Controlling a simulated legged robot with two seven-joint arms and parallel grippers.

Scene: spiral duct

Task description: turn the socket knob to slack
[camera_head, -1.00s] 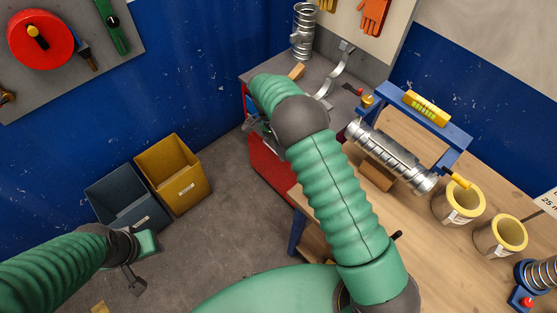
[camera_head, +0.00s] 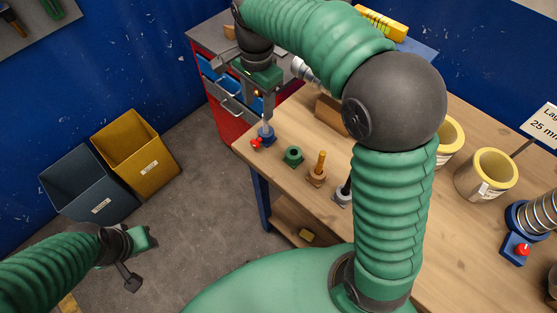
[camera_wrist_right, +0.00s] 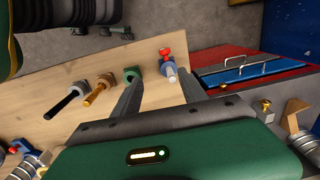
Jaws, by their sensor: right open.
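A blue socket (camera_head: 266,136) with a red knob (camera_head: 256,143) and a pale upright pin stands at the workbench's near left corner. In the right wrist view the red knob (camera_wrist_right: 165,51) is beside the pale pin, beyond the fingertips. My right gripper (camera_head: 264,108) points down above this socket. The knob and fingers look apart. My left gripper (camera_head: 132,265) hangs at the lower left, away from the bench; its jaws are unclear.
A green socket (camera_head: 293,156), an orange-pegged socket (camera_head: 318,170) and a black-pegged socket (camera_head: 342,194) line the bench edge. A red cabinet (camera_head: 231,130) stands behind. Another red knob (camera_head: 523,249) is on the blue stand at right. Two bins (camera_head: 135,155) stand on the floor.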

